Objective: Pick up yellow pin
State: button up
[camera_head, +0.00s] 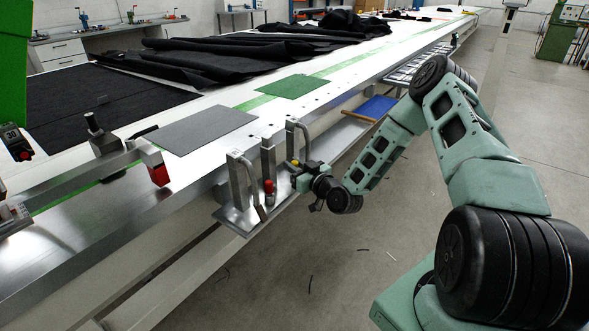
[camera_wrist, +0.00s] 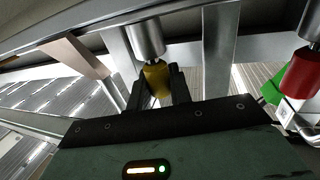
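The yellow pin (camera_wrist: 157,77) shows in the wrist view as a yellow end on a metal cylinder (camera_wrist: 146,37). My gripper (camera_wrist: 159,75) has its two black fingers on either side of the yellow end, with no clear gap left, so it looks shut on it. In the head view, my gripper (camera_head: 299,172) is at the right side of the metal fixture on the table's edge. Only a small bit of the yellow pin (camera_head: 294,162) shows there, and the fingers' contact is too small to see.
A red pin (camera_head: 268,187) stands to the left on the same fixture; it also shows at the right of the wrist view (camera_wrist: 301,74). Upright metal handles (camera_head: 238,180) stand close by. The long white table (camera_head: 330,85) carries black cloth. Open floor lies below my arm.

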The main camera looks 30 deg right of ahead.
aim_at(295, 161)
jog(key=shift+r, duration=0.15)
grip_shut()
notch_tip(295, 161, up, 20)
jog(key=p, duration=0.1)
dwell(0.7)
